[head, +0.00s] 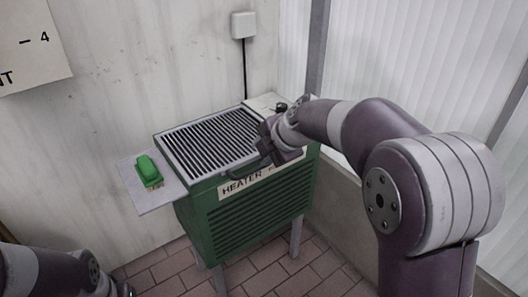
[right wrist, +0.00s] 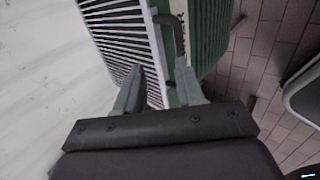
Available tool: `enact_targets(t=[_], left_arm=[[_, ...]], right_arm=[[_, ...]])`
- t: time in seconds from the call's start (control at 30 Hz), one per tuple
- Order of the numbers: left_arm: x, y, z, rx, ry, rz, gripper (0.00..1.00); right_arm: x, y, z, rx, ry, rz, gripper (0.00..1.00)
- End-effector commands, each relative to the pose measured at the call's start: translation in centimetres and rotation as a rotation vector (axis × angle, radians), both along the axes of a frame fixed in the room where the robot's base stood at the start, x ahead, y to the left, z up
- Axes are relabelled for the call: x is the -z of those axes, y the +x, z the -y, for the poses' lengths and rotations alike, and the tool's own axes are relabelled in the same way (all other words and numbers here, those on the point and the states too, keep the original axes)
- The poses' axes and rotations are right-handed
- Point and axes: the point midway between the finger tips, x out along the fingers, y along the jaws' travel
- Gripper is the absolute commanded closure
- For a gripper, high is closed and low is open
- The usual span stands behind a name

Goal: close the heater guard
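The heater (head: 255,215) is a green louvred box on legs with a white label on its front. The heater guard (head: 212,140), a pale frame with dark gaps between its slats, lies roughly flat over the top; I cannot tell if a small gap remains. A dark handle (head: 245,172) is at its front edge. My right gripper (head: 266,145) is over the guard's right side. In the right wrist view, its fingers (right wrist: 158,85) are apart and empty, close to the slats and the handle (right wrist: 172,30). My left gripper (head: 124,290) is barely visible at the bottom left.
A dark knob (head: 281,108) is on the right rear top. A wall box (head: 243,25) with a cable hangs behind. Walls are close behind and to the right; tiled floor lies in front.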

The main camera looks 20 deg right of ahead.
Motion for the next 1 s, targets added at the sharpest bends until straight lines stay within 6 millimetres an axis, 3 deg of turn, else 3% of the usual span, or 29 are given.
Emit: enact_targets(t=[0.3,0.43,0.6,1.0], left_arm=[[-1.9,0.0,0.0,0.0,0.0,0.0,0.71],[-2.3,0.0,0.0,0.0,0.0,0.0,0.71],[-2.4,0.0,0.0,0.0,0.0,0.0,0.71],[-2.4,0.0,0.0,0.0,0.0,0.0,0.71]], right_arm=[[-6.4,-4.8,1.8,0.003,-0.001,0.005,0.62],[-8.3,-6.5,2.4,0.003,0.0,0.003,0.62],[-9.2,-7.5,2.7,0.001,0.0,0.0,0.62],[-9.2,-7.5,2.7,0.001,0.0,0.0,0.62]])
